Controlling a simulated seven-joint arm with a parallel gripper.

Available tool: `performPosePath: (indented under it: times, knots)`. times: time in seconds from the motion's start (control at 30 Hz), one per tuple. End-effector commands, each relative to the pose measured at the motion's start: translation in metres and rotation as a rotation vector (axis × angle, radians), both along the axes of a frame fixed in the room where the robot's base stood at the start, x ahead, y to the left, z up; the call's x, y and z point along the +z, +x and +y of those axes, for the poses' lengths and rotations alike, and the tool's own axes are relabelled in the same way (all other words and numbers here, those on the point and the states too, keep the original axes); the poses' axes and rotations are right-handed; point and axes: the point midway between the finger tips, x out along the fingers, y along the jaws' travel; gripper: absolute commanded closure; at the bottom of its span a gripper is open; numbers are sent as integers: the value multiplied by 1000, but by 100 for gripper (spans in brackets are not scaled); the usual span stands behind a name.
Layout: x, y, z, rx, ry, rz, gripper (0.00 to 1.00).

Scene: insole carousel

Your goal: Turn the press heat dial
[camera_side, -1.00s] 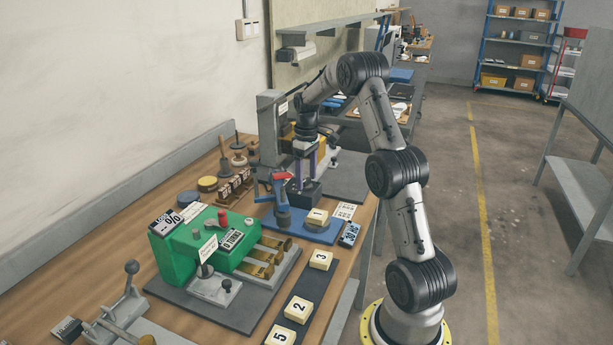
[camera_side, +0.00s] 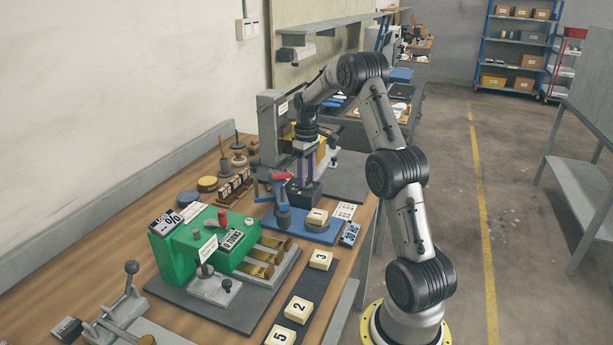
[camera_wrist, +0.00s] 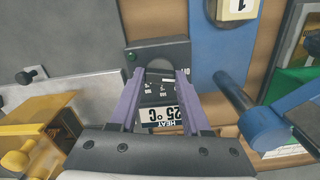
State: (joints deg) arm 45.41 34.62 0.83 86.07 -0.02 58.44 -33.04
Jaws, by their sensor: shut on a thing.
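The heat dial is a dark round knob (camera_wrist: 158,75) on a black box (camera_wrist: 158,50). In the side view the black box (camera_side: 304,196) sits on the bench behind the blue plate. My gripper (camera_wrist: 158,77) points down at the box, its two purple fingers shut on either side of the knob. It also shows in the side view (camera_side: 304,184).
A blue lever press (camera_side: 281,200) with a red handle stands close left of my gripper. A blue plate (camera_side: 335,233) carries a numbered block (camera_side: 317,216). A green machine (camera_side: 178,252) stands nearer the camera. A grey upright machine (camera_side: 268,125) stands behind.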

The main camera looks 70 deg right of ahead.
Motion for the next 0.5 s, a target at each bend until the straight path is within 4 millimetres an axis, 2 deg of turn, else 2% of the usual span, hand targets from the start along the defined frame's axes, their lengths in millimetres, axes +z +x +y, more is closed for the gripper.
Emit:
performPosePath:
  times: [0.5]
  knots:
    - [1,0,0,-364,1,0,100]
